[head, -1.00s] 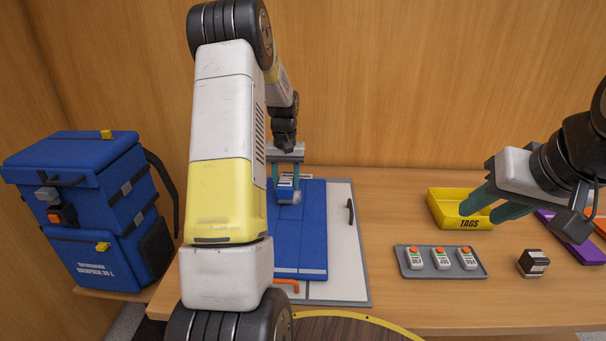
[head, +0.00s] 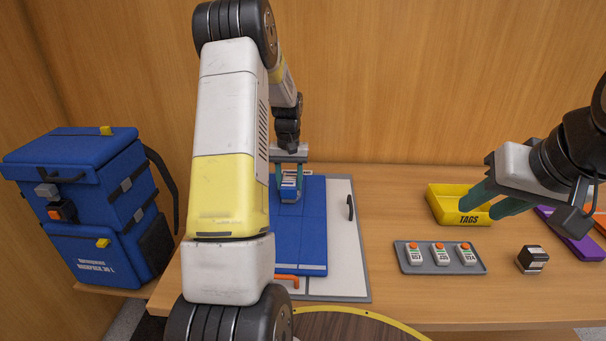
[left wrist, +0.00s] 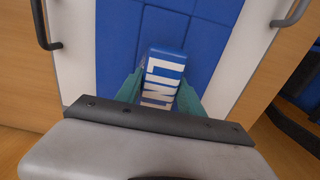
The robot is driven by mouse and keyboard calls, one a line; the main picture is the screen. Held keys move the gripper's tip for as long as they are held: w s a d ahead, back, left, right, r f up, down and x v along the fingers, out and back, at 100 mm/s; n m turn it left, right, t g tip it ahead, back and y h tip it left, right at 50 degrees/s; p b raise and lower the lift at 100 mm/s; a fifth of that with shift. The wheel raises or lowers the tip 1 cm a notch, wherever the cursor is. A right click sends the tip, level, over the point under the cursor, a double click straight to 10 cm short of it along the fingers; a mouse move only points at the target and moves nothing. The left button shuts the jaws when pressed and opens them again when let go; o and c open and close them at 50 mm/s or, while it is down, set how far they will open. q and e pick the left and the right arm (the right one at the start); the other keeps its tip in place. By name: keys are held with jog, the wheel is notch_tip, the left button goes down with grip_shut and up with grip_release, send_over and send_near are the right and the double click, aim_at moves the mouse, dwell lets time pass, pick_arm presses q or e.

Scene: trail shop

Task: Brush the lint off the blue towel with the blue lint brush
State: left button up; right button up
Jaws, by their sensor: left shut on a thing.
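The blue towel (head: 303,240) lies flat on a pale board (head: 344,250) on the table, partly hidden behind my left arm. My left gripper (head: 290,182) is shut on the blue lint brush (head: 290,194), over the far part of the towel. In the left wrist view the brush (left wrist: 163,75) shows white LINT lettering between the green fingers, with the towel (left wrist: 205,35) under it; I cannot tell whether it touches the cloth. No lint is clearly visible. My right gripper (head: 487,206) hangs by the yellow tray, its fingers apart and empty.
A yellow TAGS tray (head: 446,208) stands right of the board. A grey tray (head: 470,264) with labelled white items and a small black-and-white block (head: 532,260) lie in front of it. A purple item (head: 570,238) is at far right. A blue backpack (head: 85,215) stands at left.

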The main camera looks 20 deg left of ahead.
aim_at(287, 172)
pick_arm(q)
jog(key=shift+w+d+r, duration=0.1)
jog(key=shift+w+d, duration=0.1)
jog(key=shift+d, duration=0.5)
jog(key=shift+w+d, duration=0.2)
jog(key=shift+d, duration=0.5)
jog(key=shift+w+a, duration=0.25)
jog(key=shift+w, duration=0.7)
jog(key=shift+s+a+f, duration=0.1)
jog(key=shift+s+a, duration=0.1)
jog(key=shift+a, duration=0.45)
jog(key=shift+s+a+f, duration=0.1)
jog(key=shift+s+a, duration=0.05)
jog(key=shift+a, duration=0.55)
jog(key=shift+s+a+f, duration=0.1)
jog(key=shift+s+a, duration=0.1)
jog(key=shift+a, duration=0.45)
jog(key=shift+w+a+r, duration=0.1)
jog(key=shift+w+a, duration=0.15)
jog(key=shift+w, duration=0.75)
jog(key=shift+w+d+r, duration=0.1)
jog(key=shift+w+d, duration=0.15)
jog(key=shift+d, duration=0.75)
jog(key=shift+w+d+r, duration=0.1)
jog(key=shift+w+d, duration=0.15)
jog(key=shift+d, duration=0.75)
jog(key=shift+r, duration=3)
